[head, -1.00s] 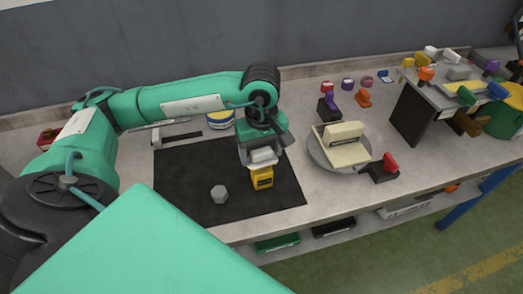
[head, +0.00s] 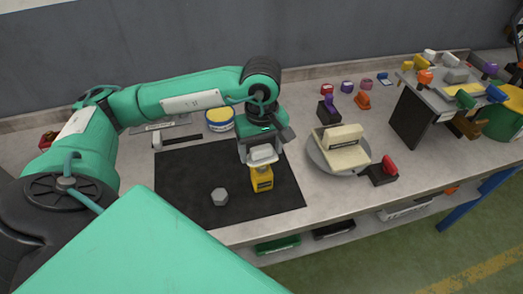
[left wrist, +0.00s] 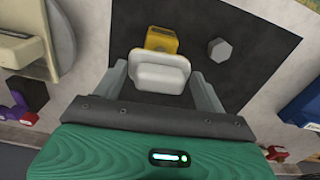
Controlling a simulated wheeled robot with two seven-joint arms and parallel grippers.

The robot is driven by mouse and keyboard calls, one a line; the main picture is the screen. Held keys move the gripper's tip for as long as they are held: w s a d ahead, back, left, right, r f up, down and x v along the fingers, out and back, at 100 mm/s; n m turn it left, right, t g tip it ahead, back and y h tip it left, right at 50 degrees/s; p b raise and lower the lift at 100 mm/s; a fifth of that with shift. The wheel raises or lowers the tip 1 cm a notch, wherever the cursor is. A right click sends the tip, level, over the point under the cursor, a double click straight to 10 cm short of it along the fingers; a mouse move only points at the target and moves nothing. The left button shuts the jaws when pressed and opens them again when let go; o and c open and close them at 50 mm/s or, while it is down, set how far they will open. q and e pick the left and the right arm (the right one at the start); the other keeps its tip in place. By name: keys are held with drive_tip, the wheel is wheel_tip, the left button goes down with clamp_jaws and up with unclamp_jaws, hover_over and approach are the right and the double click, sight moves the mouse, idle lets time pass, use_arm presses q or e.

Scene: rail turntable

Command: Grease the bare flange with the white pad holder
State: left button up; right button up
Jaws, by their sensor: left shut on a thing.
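My left gripper (head: 262,148) is shut on the white pad holder (head: 263,156), a pale rounded block. The left wrist view shows the holder (left wrist: 160,72) between my two fingers (left wrist: 165,80). A yellow block-like item (head: 262,181) with a dark label is on the black mat, just below and in front of the holder; I cannot tell whether they touch. A cream rail piece (head: 342,152) with an upright part and a flat base lies on the grey round turntable (head: 318,159), right of my gripper. I cannot tell which flange is bare. My right gripper is out of view.
A grey hex nut (head: 219,196) lies on the black mat (head: 185,185). A blue and yellow tin (head: 220,119) stands behind. A red-topped black block (head: 383,172) is right of the turntable. Several coloured pieces crowd the raised stand (head: 415,115) at far right.

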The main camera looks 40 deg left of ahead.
sight(261, 148)
use_arm(q)
drive_tip(key=shift+r+p, duration=0.75)
drive_tip(key=shift+r, duration=1.6)
drive_tip(key=shift+f, duration=0.1)
